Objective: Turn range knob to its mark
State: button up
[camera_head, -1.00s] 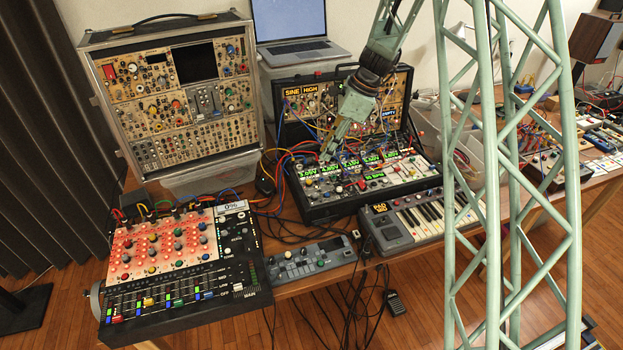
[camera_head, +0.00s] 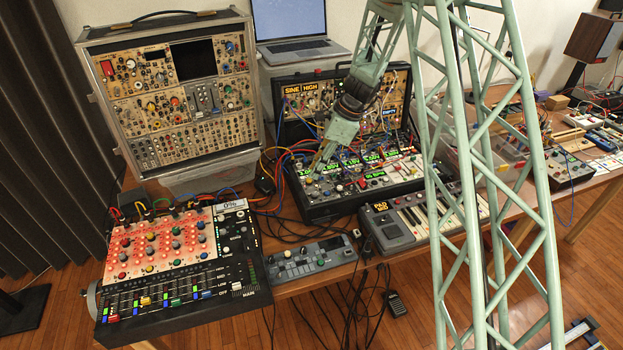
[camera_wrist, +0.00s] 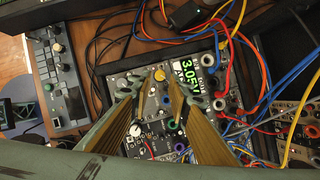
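I cannot tell which control is labelled range, and no mark for it can be read. In the wrist view, a round yellow knob (camera_wrist: 160,74) sits on a grey module panel, just beyond and between the fingertips. A white knob (camera_wrist: 135,130) is near the left finger. My gripper (camera_wrist: 159,83) is open, with a gap between its brass-coloured fingers and nothing visibly held. In the head view, my gripper (camera_head: 317,166) reaches down over the front-left of the tilted synth case (camera_head: 340,209). Its fingers hide part of the panel, and contact cannot be told.
A green display (camera_wrist: 194,49) reading 3.05V and red, blue and yellow patch cables (camera_wrist: 262,80) lie right of the fingers. A grey keyboard (camera_head: 393,235), a small grey controller (camera_head: 310,260) and a mixer (camera_head: 180,300) stand in front and left. Cables crowd the bench.

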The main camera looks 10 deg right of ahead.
aim_at(310, 179)
jog(key=shift+b+x, duration=0.35)
jog(key=shift+x, duration=1.75)
jog(key=shift+c, duration=0.4)
jog(key=c, duration=0.5)
